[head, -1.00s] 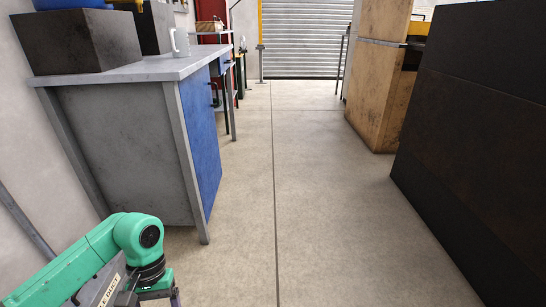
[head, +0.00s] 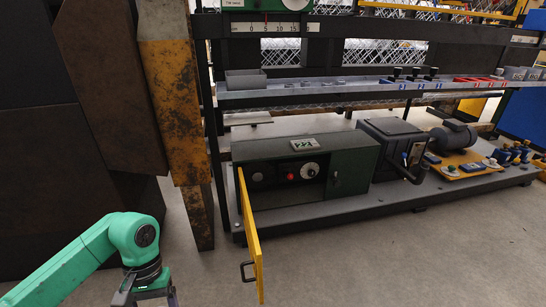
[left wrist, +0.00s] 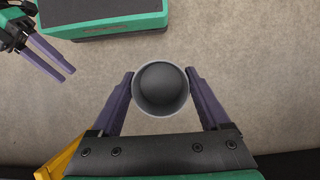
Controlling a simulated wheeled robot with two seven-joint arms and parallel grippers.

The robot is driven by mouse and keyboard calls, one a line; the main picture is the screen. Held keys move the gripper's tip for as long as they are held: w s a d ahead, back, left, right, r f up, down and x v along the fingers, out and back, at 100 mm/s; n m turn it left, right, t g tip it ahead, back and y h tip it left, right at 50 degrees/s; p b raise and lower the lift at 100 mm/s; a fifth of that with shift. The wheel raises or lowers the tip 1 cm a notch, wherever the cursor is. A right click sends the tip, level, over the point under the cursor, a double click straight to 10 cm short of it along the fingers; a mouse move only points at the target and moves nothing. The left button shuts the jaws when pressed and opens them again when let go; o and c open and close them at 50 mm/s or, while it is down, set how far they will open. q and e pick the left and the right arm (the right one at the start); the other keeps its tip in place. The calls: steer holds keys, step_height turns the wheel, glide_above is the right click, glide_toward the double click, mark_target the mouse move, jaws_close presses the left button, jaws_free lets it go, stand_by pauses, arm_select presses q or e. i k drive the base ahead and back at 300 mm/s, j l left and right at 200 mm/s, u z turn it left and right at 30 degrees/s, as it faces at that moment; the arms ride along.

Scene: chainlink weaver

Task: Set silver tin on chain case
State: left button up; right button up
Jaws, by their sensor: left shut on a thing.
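A round silver-grey tin (left wrist: 161,107) with a dark inside is between the purple fingers of my left gripper (left wrist: 161,92) in the left wrist view, seen from above. The gripper is shut on it. In the head view the left gripper (head: 147,298) is cut off at the lower left and the tin is not visible. My right gripper (left wrist: 68,73) shows at the upper left of the left wrist view; its jaw state is unclear. No label marks the chain case; a dark green box (head: 345,155) and a black box with a handle (head: 395,128) stand on the machine base.
A yellow door (head: 249,235) on the green box hangs open toward me. The machine base (head: 400,196) runs right, carrying a motor (head: 455,137). Above is a grey shelf (head: 350,94) with small items. A rusty yellow post (head: 172,105) stands left. Floor in front is clear.

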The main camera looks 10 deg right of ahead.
mark_target(356, 142)
steer(key=i+l+z, duration=0.15)
steer(key=l+z, duration=0.3)
steer(key=i+l+z, duration=0.2)
steer(key=l+z, duration=0.25)
steer(key=i+l+z, duration=0.25)
steer(key=l+z, duration=0.2)
steer(key=i+l+z, duration=0.2)
steer(key=i+z, duration=0.25)
steer(key=k, duration=0.1)
